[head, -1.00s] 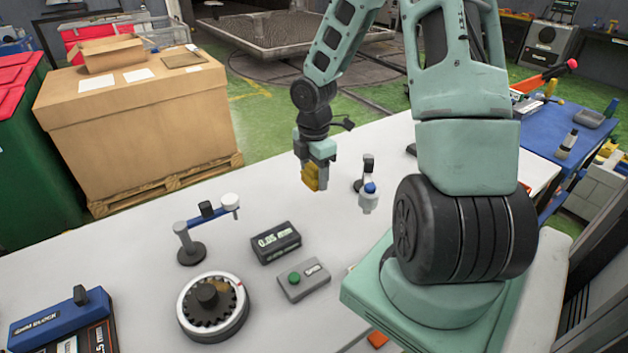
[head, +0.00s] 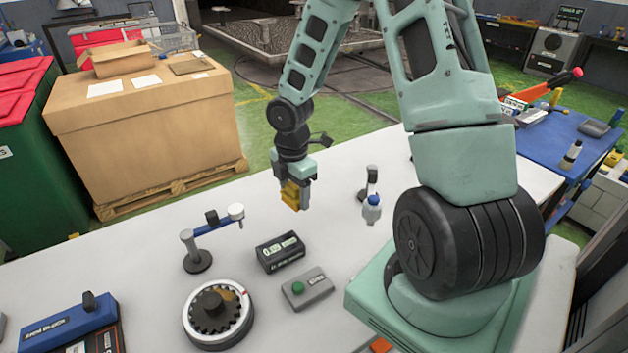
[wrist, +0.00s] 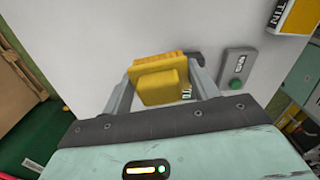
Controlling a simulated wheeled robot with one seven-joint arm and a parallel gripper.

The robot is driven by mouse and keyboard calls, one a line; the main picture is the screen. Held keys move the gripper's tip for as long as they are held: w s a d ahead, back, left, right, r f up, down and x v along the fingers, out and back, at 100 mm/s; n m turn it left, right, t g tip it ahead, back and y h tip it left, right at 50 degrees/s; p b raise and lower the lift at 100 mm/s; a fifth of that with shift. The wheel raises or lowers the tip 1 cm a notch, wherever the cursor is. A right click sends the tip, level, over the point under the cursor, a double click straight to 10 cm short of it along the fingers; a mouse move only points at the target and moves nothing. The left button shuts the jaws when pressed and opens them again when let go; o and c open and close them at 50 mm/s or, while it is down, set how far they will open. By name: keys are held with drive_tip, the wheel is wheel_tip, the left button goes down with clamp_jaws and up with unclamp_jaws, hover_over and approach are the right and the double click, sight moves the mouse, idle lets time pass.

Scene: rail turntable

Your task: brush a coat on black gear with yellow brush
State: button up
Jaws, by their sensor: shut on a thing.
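The black gear (head: 216,309) lies on a round white-rimmed turntable (head: 246,317) at the front of the white table. A yellowish-brown patch shows on the gear's upper right side. My gripper (head: 296,205) is shut on the yellow brush (head: 290,194) and holds it above the table, behind and to the right of the gear and apart from it. In the wrist view the brush (wrist: 158,82) sits between both fingers. The gear is not seen in the wrist view.
A digital readout box (head: 281,252) and a grey box with a green button (head: 306,289) stand right of the turntable. A post with a blue arm (head: 197,258) stands behind it. A blue block (head: 66,319) is at left.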

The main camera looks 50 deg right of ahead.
drive_tip(key=a+r+n+p, duration=0.1)
drive_tip(key=a+n+p, duration=0.2)
drive_tip(key=a, duration=0.9)
drive_tip(key=n+p, duration=0.3)
drive_tip(key=n, duration=0.1)
approach(226, 287)
drive_tip(key=shift+w+d+r, duration=0.1)
drive_tip(key=shift+d+r, duration=0.1)
drive_tip(key=shift+f+b, duration=2.4)
drive_tip(key=shift+f, duration=0.55)
drive_tip(key=shift+f+b, duration=0.5)
drive_tip(key=shift+f, duration=0.05)
drive_tip(key=shift+a, duration=0.15)
drive_tip(key=shift+s+a, duration=0.25)
drive_tip(key=shift+w+d, duration=0.1)
drive_tip(key=shift+d, duration=0.1)
drive_tip(key=shift+w+d, duration=0.15)
drive_tip(key=shift+d, duration=0.1)
